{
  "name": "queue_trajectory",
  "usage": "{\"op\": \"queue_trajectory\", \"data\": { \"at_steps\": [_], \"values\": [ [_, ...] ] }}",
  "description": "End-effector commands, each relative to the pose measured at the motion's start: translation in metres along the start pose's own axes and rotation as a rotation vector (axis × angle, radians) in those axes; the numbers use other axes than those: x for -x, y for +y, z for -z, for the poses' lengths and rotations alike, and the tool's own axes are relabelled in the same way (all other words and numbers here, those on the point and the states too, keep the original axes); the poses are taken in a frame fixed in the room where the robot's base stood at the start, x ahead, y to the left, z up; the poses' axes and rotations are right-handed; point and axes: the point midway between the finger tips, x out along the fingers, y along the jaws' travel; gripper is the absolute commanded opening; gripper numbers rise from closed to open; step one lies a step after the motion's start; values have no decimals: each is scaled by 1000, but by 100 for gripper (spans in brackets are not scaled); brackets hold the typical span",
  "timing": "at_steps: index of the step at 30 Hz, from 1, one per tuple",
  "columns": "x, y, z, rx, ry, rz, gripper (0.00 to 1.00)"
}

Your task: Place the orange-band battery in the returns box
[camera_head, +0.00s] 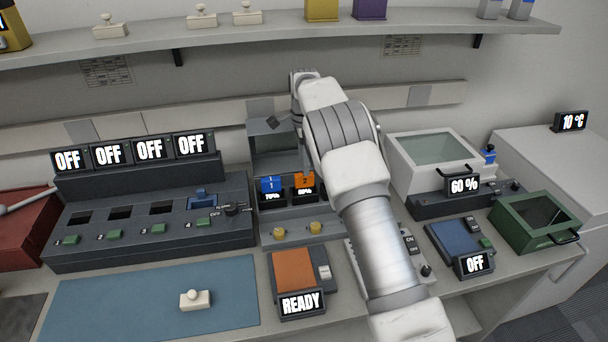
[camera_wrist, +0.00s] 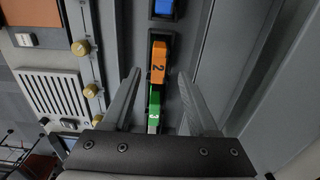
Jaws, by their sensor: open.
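The orange-band battery (camera_wrist: 157,62), marked 2, stands in a slot of the grey charging rack; its orange top also shows in the head view (camera_head: 304,181), left of my arm. A blue battery (camera_head: 270,185), marked 1, is beside it. A green battery (camera_wrist: 154,108) adjoins the orange one in the wrist view. My gripper (camera_wrist: 159,76) is open and empty, its fingertips on either side of the row near where orange and green meet. I cannot tell its height above them. The head view hides the fingers behind my arm. No box carries a readable returns label.
A red box (camera_head: 22,232) stands at far left and a green lidded box (camera_head: 536,222) at far right. A charger bank (camera_head: 150,225) with OFF displays is left of the rack. The blue mat (camera_head: 130,300) holds one small pale object and is otherwise clear. A shelf (camera_head: 330,30) runs above.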

Motion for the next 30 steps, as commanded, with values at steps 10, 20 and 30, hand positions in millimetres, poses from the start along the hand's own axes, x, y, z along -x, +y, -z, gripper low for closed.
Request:
{"op": "queue_trajectory", "data": {
  "at_steps": [10, 20, 30],
  "values": [
    [40, 0, 0, 0, 1, -1, 60],
    [67, 22, 16, 50, -14, 2, 60],
    [125, 118, 47, 274, -58, 11, 60]
  ]
}}
